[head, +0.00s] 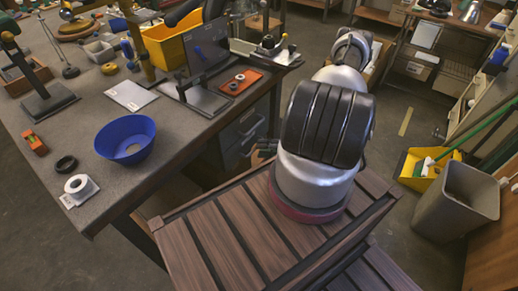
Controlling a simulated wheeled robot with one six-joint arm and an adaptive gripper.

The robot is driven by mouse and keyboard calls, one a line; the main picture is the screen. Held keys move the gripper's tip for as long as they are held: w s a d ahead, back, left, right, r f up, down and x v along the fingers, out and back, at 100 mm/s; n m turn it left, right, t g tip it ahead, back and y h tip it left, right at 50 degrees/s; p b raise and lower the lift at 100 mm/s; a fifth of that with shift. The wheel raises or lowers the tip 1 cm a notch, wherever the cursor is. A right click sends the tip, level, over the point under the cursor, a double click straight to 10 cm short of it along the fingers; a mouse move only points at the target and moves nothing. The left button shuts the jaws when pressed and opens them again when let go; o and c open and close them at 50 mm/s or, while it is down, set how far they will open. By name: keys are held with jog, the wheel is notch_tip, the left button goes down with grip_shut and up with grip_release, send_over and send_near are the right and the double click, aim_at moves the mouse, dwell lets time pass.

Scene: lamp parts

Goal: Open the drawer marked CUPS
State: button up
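A grey drawer unit (240,137) stands under the right end of the workbench. Its fronts are partly in shadow and partly hidden behind my arm. Pale spots show on the fronts, but no label can be read, so I cannot tell which drawer is marked CUPS. No drawer is seen pulled out. My silver and black arm rises in the middle of the head view. The fingers cannot be made out.
The workbench (55,160) carries a blue bowl (126,138), a yellow bin (183,45), a dark panel on a stand and small parts. A grey waste bin (458,198) and yellow dustpan (420,168) stand at right. Floor between them and my arm is clear.

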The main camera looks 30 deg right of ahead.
jog(key=shift+x, duration=1.15)
grip_shut()
